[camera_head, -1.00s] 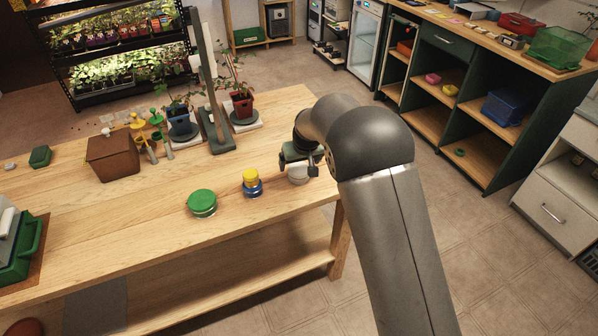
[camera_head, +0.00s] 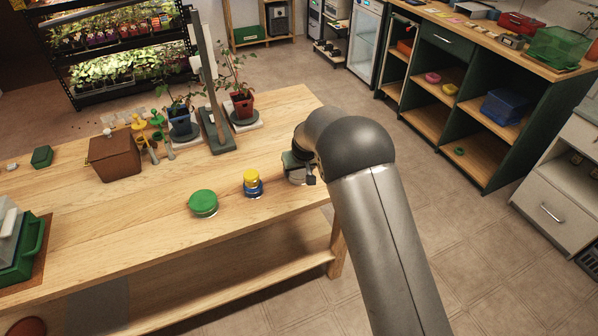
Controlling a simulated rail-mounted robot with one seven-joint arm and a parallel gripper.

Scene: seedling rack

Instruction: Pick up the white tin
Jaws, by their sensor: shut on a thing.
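The white tin (camera_head: 296,181) stands near the right end of the wooden table, mostly hidden behind my gripper. My gripper (camera_head: 298,173) is down at the tin and shut on it. Only a pale sliver of the tin shows below the fingers. I cannot tell whether it is clear of the table top.
A tin with a yellow top and blue base (camera_head: 252,184) stands just left of my gripper. A green-lidded tin (camera_head: 203,203) is farther left. Potted plants (camera_head: 243,104) stand behind, and a brown box (camera_head: 115,157) is at the left. The table's (camera_head: 280,222) front edge is close.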

